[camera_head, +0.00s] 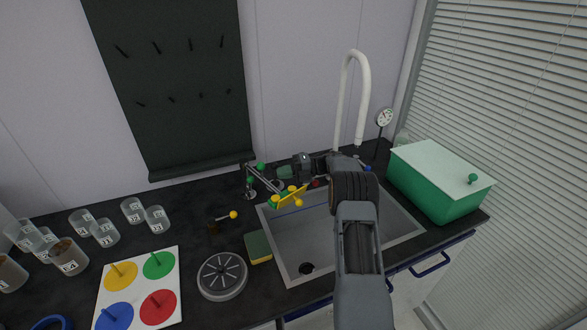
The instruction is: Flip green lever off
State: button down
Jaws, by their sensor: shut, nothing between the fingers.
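A small metal fixture (249,192) stands on the black counter at the sink's back left corner. It has a green-knobbed lever (261,166) and a second green knob (249,180) lower down. The levers' exact angles are too small to tell. My arm reaches over the sink, and its dark wrist bends left towards the fixture. My gripper (290,196), with yellow parts, appears to be below the wrist, to the right of the fixture and over the sink's back left edge. It is shut and holds nothing. I cannot tell whether it touches a lever.
The sink (288,247) has a white hose tap (364,95) behind it. A red knob (316,183) and a blue knob (368,168) show beside my arm. A green box (425,187) stands right.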

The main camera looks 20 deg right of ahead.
jog(key=p+x, duration=0.2)
jog(key=x, duration=0.5)
jog(key=shift+a, duration=0.35)
jog(key=shift+w, duration=0.1)
